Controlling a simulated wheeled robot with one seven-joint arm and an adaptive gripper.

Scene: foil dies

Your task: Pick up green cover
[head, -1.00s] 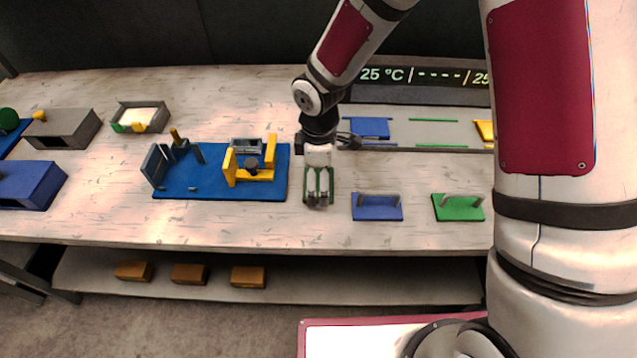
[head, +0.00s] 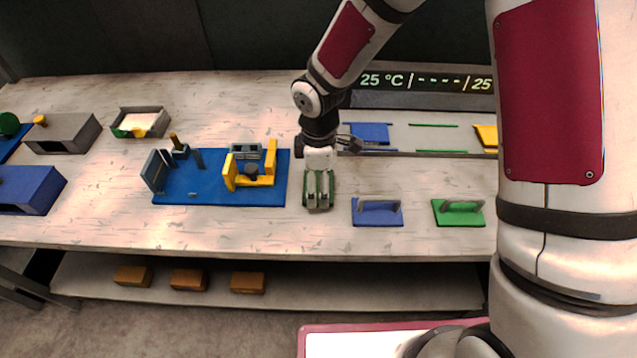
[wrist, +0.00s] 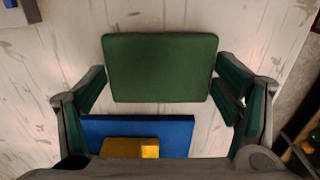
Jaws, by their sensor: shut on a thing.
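My gripper (head: 318,203) points down over the table, between a blue fixture plate and a blue handled plate. In the wrist view a dark green flat rectangular plate, apparently the green cover (wrist: 160,67), spans the gap between my two fingers (wrist: 162,88). The fingers are shut on its left and right sides. In the head view the fingers mostly hide it, with only dark green edges showing. I cannot tell clearly whether it touches the table.
The blue fixture plate (head: 215,193) with yellow clamps (head: 253,180) is close on the left. A blue handled plate (head: 377,214) and a bright green handled plate (head: 458,216) lie to the right. A display bar (head: 420,82) stands behind. The front table strip is clear.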

